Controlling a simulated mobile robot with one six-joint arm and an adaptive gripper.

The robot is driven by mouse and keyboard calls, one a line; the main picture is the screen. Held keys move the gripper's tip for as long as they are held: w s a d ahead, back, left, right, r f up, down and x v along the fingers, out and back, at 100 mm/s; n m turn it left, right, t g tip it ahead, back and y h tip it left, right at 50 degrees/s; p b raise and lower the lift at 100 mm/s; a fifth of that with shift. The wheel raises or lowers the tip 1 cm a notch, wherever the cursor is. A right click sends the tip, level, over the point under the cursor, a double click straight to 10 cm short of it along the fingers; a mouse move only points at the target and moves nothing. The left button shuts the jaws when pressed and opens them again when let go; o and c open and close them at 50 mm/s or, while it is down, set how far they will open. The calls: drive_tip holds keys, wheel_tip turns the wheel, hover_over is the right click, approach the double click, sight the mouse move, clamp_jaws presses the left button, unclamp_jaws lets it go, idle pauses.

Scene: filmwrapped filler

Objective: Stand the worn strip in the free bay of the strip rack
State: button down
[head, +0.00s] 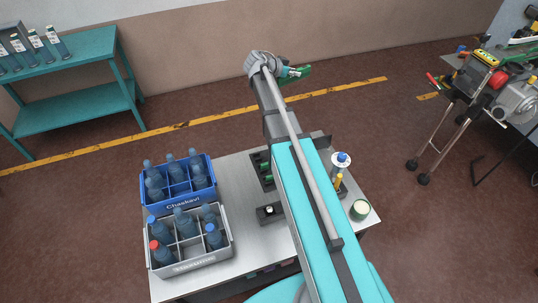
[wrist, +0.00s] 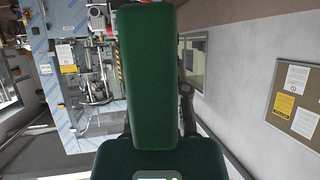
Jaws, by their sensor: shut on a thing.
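My gripper (head: 288,72) is at the end of the outstretched arm, beyond the far edge of the table in the head view. It is shut on a green strip (head: 301,74), which I take for the worn strip; it sticks out to the right. In the wrist view the green strip (wrist: 152,75) fills the middle, with a wider green part below it. Wear on it cannot be made out. A dark rack (head: 257,172) with green pieces in it, probably the strip rack, stands on the table left of my arm. My arm partly hides it, and its free bay cannot be told.
The grey table (head: 250,258) holds a blue crate (head: 178,207) and a grey crate (head: 190,265) of bottles at left. A dark block (head: 270,214) with a white-topped piece is near the middle. A white-and-blue dispenser (head: 341,162) and a round tub (head: 360,210) stand right of my arm.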

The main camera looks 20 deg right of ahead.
drive_tip(key=shift+a, duration=0.15)
drive_tip(key=shift+w+f+b, duration=0.15)
drive_tip(key=shift+f+b, duration=0.3)
drive_tip(key=shift+b, duration=0.05)
drive_tip(key=w+d+f+g+b, duration=0.1)
drive_tip(key=w+f+b, duration=0.2)
drive_tip(key=f+b, duration=0.7)
drive_tip(key=w+d+f+m+b, duration=0.1)
drive_tip(key=w+d+f+b, duration=0.1)
drive_tip(key=f+b, duration=0.9)
drive_tip(key=w+d+f+m+g+b, duration=0.1)
drive_tip(key=w+f+b, duration=0.3)
drive_tip(key=f+b, duration=0.6)
drive_tip(key=shift+w+d+f+g+b, duration=0.2)
drive_tip(key=shift+d+f+g+b, duration=0.1)
drive_tip(key=shift+d+f+b, duration=0.15)
drive_tip(key=s+a+f+b, duration=0.1)
drive_tip(key=a+f+b, duration=0.1)
drive_tip(key=a, duration=0.1)
drive_tip(key=s+a+f+b, duration=0.2)
drive_tip(key=a+f+b, duration=0.1)
drive_tip(key=a, duration=0.1)
drive_tip(key=s+a+f+b, duration=0.2)
drive_tip(key=a+f+b, duration=0.1)
drive_tip(key=a, duration=0.1)
drive_tip(key=shift+s+f, duration=0.1)
drive_tip(key=shift+s, duration=0.05)
drive_tip(key=shift+s+a+f+b, duration=0.2)
drive_tip(key=shift+a+f+b, duration=0.15)
drive_tip(key=shift+a+b, duration=0.05)
